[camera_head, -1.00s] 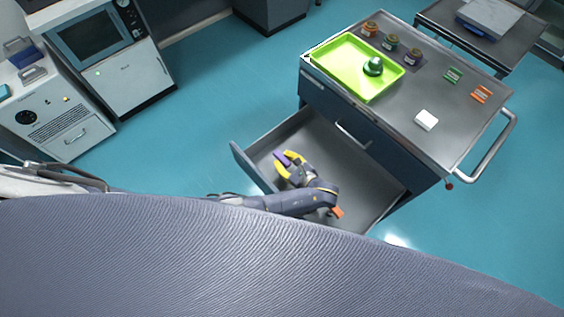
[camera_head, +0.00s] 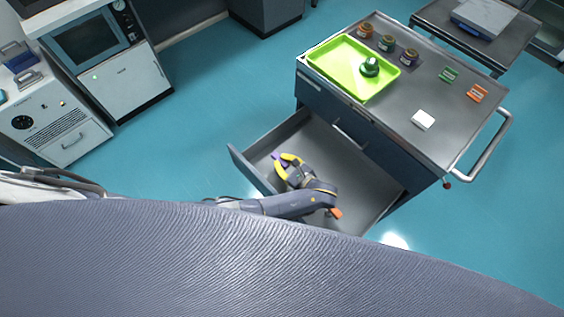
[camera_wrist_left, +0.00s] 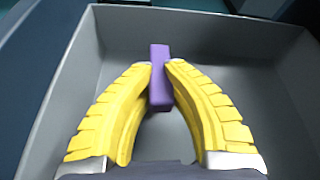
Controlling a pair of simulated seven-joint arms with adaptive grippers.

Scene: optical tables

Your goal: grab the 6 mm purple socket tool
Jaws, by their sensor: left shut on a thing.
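The purple socket tool (camera_wrist_left: 160,62) is a small oblong block between my left gripper's yellow fingertips in the left wrist view. My left gripper (camera_wrist_left: 158,68) is shut on it, with a fingertip touching each side. In the head view my left gripper (camera_head: 283,159) is inside the open drawer (camera_head: 362,187), and the purple tool (camera_head: 277,157) shows at its fingertips. The size marking on the tool cannot be read. Whether the tool touches the drawer floor is hard to tell. My right gripper is not in view.
The drawer's walls surround the gripper closely. An orange object (camera_head: 335,213) shows beside my arm.

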